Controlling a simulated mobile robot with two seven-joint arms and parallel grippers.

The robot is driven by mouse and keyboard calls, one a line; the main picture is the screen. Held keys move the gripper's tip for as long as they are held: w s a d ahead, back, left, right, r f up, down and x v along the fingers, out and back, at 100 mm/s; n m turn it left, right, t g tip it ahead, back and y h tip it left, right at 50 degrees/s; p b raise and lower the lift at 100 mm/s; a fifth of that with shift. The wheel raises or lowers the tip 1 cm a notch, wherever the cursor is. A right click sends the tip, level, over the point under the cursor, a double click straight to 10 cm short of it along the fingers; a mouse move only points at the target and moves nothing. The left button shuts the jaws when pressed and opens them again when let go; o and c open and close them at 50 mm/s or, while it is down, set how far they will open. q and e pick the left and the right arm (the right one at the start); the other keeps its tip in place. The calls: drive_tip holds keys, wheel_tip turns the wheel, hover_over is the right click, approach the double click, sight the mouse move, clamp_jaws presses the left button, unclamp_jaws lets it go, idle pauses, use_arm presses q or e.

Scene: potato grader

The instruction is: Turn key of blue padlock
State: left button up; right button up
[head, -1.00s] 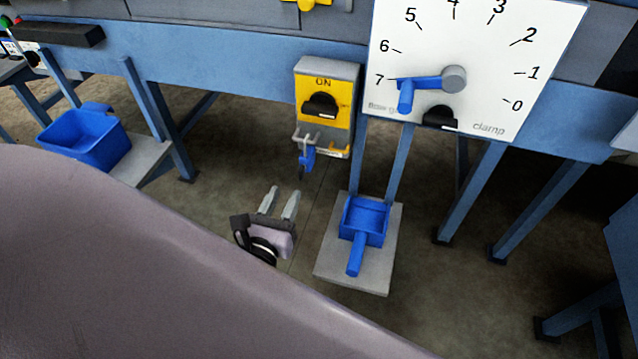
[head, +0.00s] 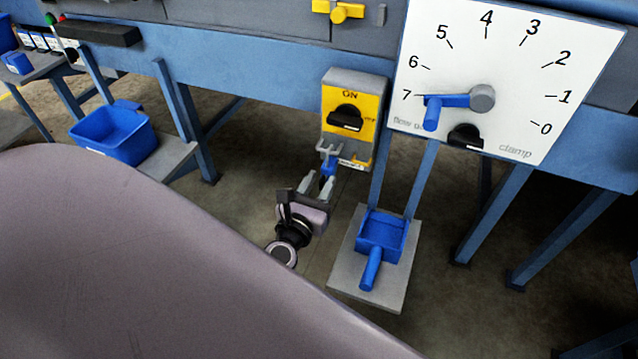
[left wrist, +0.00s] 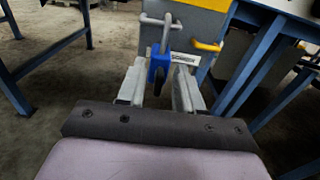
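The blue padlock (head: 329,164) hangs from a grey hasp below the yellow switch box (head: 352,103). In the left wrist view the padlock (left wrist: 159,66) hangs from a grey bar, with a dark part below it, perhaps the key. My left gripper (head: 318,182) is just below and in front of the padlock. In the left wrist view its two fingers (left wrist: 159,82) are apart, one on each side of the padlock's lower part. I cannot tell whether they touch it. My right gripper is in neither view.
A white dial panel (head: 515,60) with a blue lever (head: 440,105) is at the right. A blue scoop (head: 382,236) lies on a grey plate (head: 345,271) below. A blue bin (head: 112,134) is at the left. Blue frame legs stand around.

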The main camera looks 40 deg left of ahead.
use_arm(q)
clamp_jaws()
